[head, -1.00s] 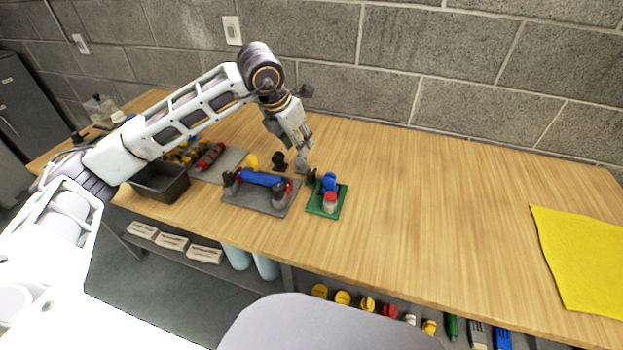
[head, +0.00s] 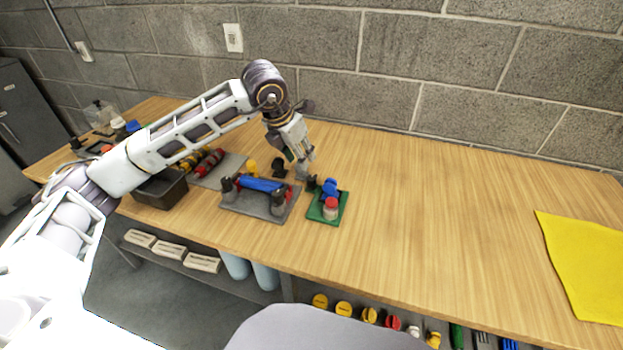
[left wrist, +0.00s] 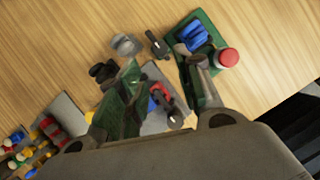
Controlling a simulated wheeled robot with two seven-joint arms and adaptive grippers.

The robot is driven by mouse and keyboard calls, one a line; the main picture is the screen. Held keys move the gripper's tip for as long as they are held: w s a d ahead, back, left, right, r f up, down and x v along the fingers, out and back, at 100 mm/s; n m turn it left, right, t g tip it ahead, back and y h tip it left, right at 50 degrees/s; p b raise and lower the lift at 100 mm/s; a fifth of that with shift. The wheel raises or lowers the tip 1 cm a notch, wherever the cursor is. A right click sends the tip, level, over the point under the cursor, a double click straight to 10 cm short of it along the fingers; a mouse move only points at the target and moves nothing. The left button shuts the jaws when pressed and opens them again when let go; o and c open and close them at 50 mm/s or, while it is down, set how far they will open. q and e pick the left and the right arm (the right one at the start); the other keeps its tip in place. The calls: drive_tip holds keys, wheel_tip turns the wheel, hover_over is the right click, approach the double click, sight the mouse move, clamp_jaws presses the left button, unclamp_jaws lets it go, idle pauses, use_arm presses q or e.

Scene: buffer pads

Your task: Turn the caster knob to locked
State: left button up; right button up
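My left gripper (head: 303,170) is above the back of the bench's work area, behind the green plate (head: 343,205) and the grey fixture plate (head: 232,202). In the left wrist view its two fingers (left wrist: 160,88) are spread apart with nothing held between them. The green plate carries a blue part (head: 329,187) and a grey cylinder with a red top (head: 331,204). A dark knob-like piece (left wrist: 159,45) lies beside the green plate in the left wrist view. The grey fixture plate bears a blue roller (head: 262,185) between dark posts. I cannot tell which piece is the caster knob.
A yellow part (head: 251,168) and a black part (head: 279,167) stand behind the fixture. A dark bin (head: 160,189) and a grey tray with red and yellow parts (head: 208,162) are to the left. A yellow cloth (head: 585,262) lies at right; the bench between is clear.

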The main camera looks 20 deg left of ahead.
sight(311, 178)
use_arm(q)
drive_tip(key=b+x, duration=0.1)
drive_tip(key=x, duration=1)
drive_tip(key=shift+f, duration=0.3)
drive_tip(key=shift+w+d+f, duration=0.15)
drive_tip(key=shift+w+f, duration=0.1)
drive_tip(key=shift+f, duration=0.3)
use_arm(e)
drive_tip(key=r, duration=0.2)
drive_tip(key=a+r, duration=0.1)
drive_tip(key=r, duration=0.1)
drive_tip(key=shift+w+a+r, duration=0.1)
drive_tip(key=shift+w, duration=0.2)
drive_tip(key=shift+s, duration=0.2)
